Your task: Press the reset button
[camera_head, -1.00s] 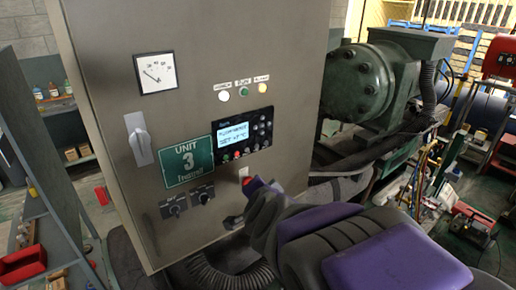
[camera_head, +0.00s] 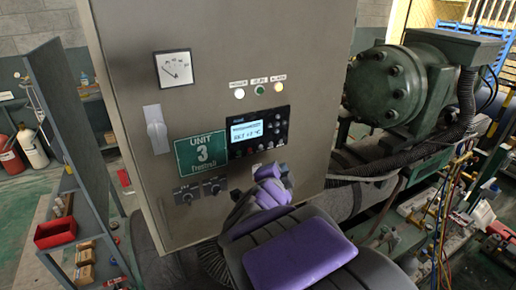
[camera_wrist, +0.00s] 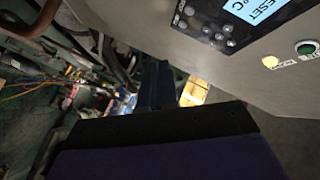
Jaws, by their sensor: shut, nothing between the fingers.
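The grey control cabinet (camera_head: 125,70) fills the middle of the head view. Its control panel (camera_head: 258,132) has a lit display (camera_head: 254,132) and small round keys. I cannot make out a separate button marked reset. A small pale plate (camera_head: 256,167) shows below the panel, partly behind my gripper. My gripper (camera_head: 268,172) is shut and empty, in front of the cabinet just below the panel; contact cannot be told. The wrist view shows its dark finger (camera_wrist: 158,82) with the cabinet face to the right.
Above the panel are white (camera_head: 239,93), green (camera_head: 260,89) and yellow (camera_head: 278,87) lamps. A green compressor (camera_head: 385,85) with hoses stands right.

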